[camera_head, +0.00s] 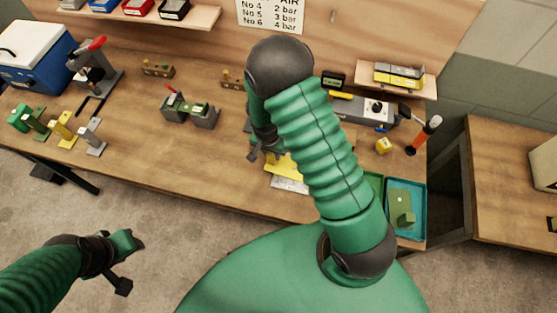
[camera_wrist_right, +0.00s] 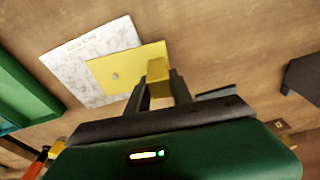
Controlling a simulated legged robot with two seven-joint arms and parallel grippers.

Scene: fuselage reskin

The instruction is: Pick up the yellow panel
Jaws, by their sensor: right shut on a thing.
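The yellow panel (camera_head: 284,168) is at the front middle of the workbench, partly hidden by my right arm. In the right wrist view it is a flat yellow sheet (camera_wrist_right: 122,66) with a small hole and a raised yellow block. My right gripper (camera_wrist_right: 160,82) is shut on that block, with a dark finger on each side. In the head view, my right gripper (camera_head: 264,150) is mostly hidden behind my arm. The panel overlaps a pale marbled plate (camera_wrist_right: 85,52); I cannot tell whether they touch. My left gripper (camera_head: 128,262) is out over the floor, away from the bench.
A teal tray (camera_head: 419,232) with a green part lies at the bench's right end. Green, yellow and grey stands (camera_head: 62,132) are at the left front. A grey fixture (camera_head: 190,112) is left of my right arm. An orange-handled tool (camera_head: 428,130) stands at the right.

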